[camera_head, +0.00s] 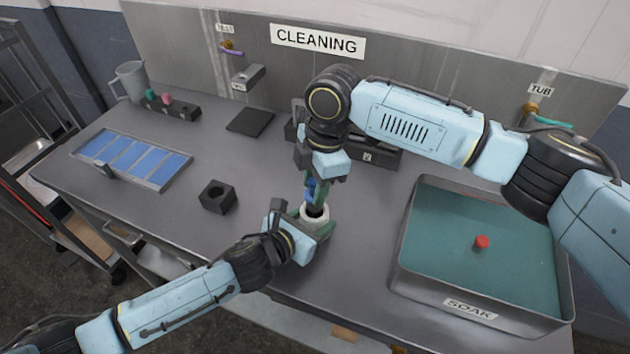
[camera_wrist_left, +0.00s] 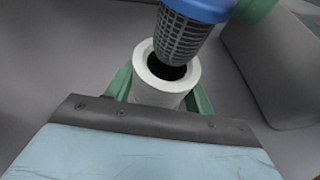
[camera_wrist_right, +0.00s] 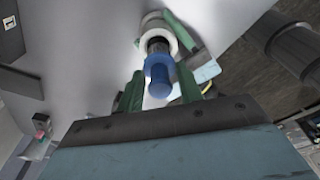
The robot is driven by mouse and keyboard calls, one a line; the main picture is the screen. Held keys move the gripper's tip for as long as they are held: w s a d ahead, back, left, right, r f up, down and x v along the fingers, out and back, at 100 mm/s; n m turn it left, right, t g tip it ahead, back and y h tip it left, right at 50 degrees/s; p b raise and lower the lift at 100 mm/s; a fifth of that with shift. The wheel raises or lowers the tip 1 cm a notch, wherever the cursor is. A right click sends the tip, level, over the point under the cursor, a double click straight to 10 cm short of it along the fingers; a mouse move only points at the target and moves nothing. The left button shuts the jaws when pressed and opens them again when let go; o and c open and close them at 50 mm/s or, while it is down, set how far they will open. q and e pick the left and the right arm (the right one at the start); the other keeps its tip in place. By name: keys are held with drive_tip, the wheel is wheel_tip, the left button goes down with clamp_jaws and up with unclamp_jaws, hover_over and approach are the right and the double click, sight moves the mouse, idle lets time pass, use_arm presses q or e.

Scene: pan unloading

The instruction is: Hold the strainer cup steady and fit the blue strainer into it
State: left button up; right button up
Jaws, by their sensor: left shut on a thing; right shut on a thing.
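The white strainer cup (camera_head: 314,216) is upright near the table's front edge, its dark opening facing up. My left gripper (camera_head: 312,222) is shut around it; the left wrist view shows the cup (camera_wrist_left: 160,96) between green fingers. The blue strainer (camera_head: 311,188) is in my right gripper (camera_head: 311,182), which points down above the cup. In the left wrist view the strainer's grey mesh (camera_wrist_left: 181,38) hangs slightly tilted, its lower end at or over the far part of the opening. The right wrist view shows the blue strainer (camera_wrist_right: 160,76) lined up toward the cup (camera_wrist_right: 155,35). Whether they touch is unclear.
A SOAK tub (camera_head: 471,308) with a red knob in teal liquid stands at right. A black block (camera_head: 217,196) with a hole and a tray (camera_head: 164,183) with blue panels lie at left. A dark bin (camera_head: 384,152) stands behind my right gripper.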

drive_tip(key=shift+f, duration=2.3)
idle(1.0)
drive_tip(key=o, duration=1.1)
drive_tip(key=shift+r, duration=0.1)
use_arm(q)
drive_tip(key=o, duration=1.1)
use_arm(e)
drive_tip(key=r, duration=0.4)
drive_tip(key=d+r, duration=0.1)
drive_tip(key=r, duration=0.6)
drive_tip(key=shift+w+d+r, duration=0.3)
drive_tip(key=shift+d+r, duration=0.05)
use_arm(q)
drive_tip(key=shift+o, duration=0.2)
